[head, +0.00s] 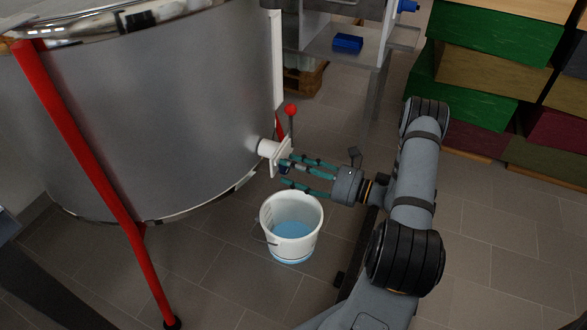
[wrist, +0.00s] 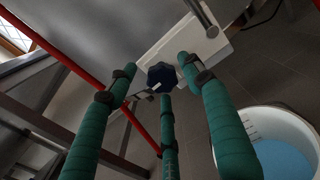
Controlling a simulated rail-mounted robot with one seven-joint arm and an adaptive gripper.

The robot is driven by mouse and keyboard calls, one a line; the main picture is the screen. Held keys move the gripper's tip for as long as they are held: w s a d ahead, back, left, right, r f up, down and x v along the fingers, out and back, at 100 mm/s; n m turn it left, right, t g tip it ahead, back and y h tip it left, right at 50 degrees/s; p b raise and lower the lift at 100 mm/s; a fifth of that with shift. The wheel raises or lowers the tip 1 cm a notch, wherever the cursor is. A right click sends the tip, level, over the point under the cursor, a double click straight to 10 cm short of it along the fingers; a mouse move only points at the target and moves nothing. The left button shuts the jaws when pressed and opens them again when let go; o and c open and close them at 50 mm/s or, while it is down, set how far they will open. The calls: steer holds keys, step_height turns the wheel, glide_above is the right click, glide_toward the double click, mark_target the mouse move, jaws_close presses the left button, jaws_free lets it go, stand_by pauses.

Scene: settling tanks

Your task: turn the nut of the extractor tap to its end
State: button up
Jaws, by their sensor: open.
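The extractor tap (head: 268,150) is a white fitting on the side of the steel tank, with an upright lever topped by a red ball (head: 291,109). In the wrist view its white plate (wrist: 205,42) fills the upper middle. The dark blue nut (wrist: 161,76) is on its near side, and part of it shows in the head view (head: 284,169). My gripper (head: 289,170) has three teal fingers, spread open in front of the tap. In the wrist view the fingertips (wrist: 159,80) stand around the nut; I cannot tell whether they touch it.
The steel tank (head: 165,110) stands on red legs (head: 90,160). A white bucket (head: 267,222) with blue inside stands on the floor below the tap and gripper. Green and wooden crates (head: 490,50) are stacked at the back right. A blue block (head: 347,42) lies on a grey stand.

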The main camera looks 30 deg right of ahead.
steer(key=shift+c, duration=1)
steer(key=shift+d+r, duration=0.1)
steer(key=c, duration=0.9)
steer(key=m+p, duration=0.2)
steer(key=m, duration=0.4)
steer(key=m+p, duration=0.2)
steer(key=m, duration=0.4)
steer(key=m+p, duration=0.3)
steer(key=m, duration=0.2)
steer(key=shift+w+d+f+m, duration=0.2)
steer(key=shift+d+m, duration=0.1)
steer(key=shift+m, duration=0.1)
